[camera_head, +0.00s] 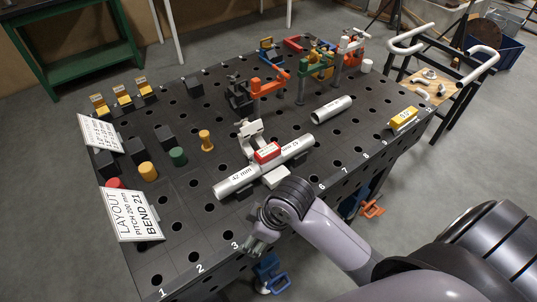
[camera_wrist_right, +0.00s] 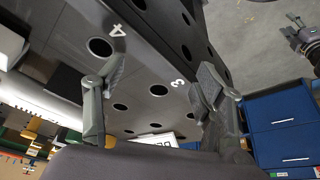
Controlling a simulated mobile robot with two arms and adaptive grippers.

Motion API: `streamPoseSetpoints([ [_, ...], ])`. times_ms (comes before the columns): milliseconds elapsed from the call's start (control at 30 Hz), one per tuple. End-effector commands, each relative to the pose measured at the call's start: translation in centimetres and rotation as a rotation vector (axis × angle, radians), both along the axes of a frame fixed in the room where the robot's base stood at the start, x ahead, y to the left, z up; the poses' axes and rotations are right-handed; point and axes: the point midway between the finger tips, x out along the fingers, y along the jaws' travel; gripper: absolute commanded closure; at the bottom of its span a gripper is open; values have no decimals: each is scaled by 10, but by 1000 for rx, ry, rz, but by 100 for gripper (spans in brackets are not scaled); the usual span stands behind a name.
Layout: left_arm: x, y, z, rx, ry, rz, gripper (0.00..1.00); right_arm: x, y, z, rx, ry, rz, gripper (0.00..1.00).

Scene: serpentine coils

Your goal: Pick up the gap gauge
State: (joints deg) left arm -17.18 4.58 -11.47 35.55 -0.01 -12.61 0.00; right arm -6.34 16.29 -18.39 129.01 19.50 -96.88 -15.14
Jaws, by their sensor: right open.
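I cannot tell for certain which piece is the gap gauge. A yellow block with a small pale label (camera_head: 403,118) sits near the table's right edge. A red labelled block (camera_head: 267,152) sits at the middle of a long silver tube marked 42 mm (camera_head: 235,182). My right gripper (camera_head: 257,243) is at the table's front edge, near the number 3. In the wrist view my right gripper (camera_wrist_right: 160,88) is open, with nothing between its fingers. My left gripper is not in view.
The dark perforated table (camera_head: 205,230) has a white layout sign (camera_head: 134,215) at front left. Yellow, green and red cylinders stand behind it. Orange and green clamps (camera_head: 318,65) stand at the back. A short silver tube (camera_head: 332,109) lies at right. The front-right surface is fairly clear.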

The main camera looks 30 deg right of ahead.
Motion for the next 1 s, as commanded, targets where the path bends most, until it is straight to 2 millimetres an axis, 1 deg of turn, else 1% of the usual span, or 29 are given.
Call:
streamPoseSetpoints([
  [33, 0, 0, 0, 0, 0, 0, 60, 12, 2, 4, -13, -9, 54, 37],
  [167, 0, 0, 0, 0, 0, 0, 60, 39, 6, 16, -56, -15, 228, 37],
  [200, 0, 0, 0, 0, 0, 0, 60, 49, 6, 21, -73, -15, 287, 37],
  [267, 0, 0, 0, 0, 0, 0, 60, 62, 3, 30, -104, -12, 375, 37],
  [367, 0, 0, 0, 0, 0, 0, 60, 85, -6, 46, -156, 1, 505, 37],
  [467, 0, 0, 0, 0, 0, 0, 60, 106, -21, 66, -210, 19, 614, 37],
  [567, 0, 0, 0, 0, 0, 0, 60, 127, -41, 92, -262, 43, 708, 37],
  [667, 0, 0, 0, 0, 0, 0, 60, 145, -64, 123, -304, 71, 787, 37],
  [700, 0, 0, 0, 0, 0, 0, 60, 151, -74, 137, -316, 82, 813, 37],
  [800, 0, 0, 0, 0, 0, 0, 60, 163, -97, 169, -338, 107, 863, 37],
  [900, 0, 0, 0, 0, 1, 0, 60, 169, -114, 197, -344, 124, 897, 37],
  [1000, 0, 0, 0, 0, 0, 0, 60, 172, -126, 215, -345, 134, 919, 37],
])
